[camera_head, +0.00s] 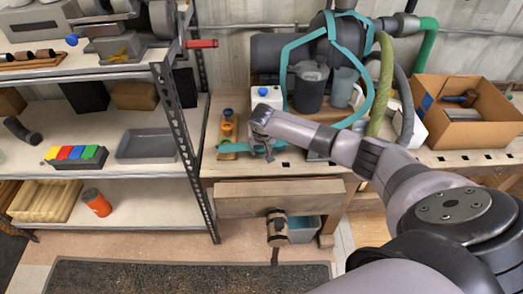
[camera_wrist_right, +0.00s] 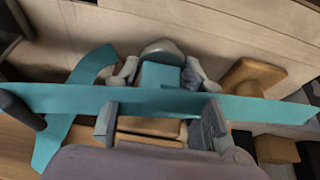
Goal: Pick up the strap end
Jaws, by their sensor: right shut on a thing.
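The teal strap (camera_head: 298,44) loops over the machine on the workbench and hangs down its right side. A flat teal length of strap (camera_head: 236,147) lies at bench level by my right gripper (camera_head: 264,150). My right gripper is low over the bench's front part, shut on the strap. In the right wrist view the strap (camera_wrist_right: 262,108) crosses the gripper from side to side, with another piece (camera_wrist_right: 160,76) between the fingers. The exact grip point is partly hidden by the strap. My left gripper is not in view.
The workbench (camera_head: 465,158) holds a grey pitcher (camera_head: 310,88), a jug (camera_head: 344,86) and a cardboard box (camera_head: 470,125). A wooden block with knobs (camera_head: 227,133) stands left of my gripper. A metal shelf (camera_head: 150,215) is at left. A green hose (camera_head: 381,85) hangs near my arm.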

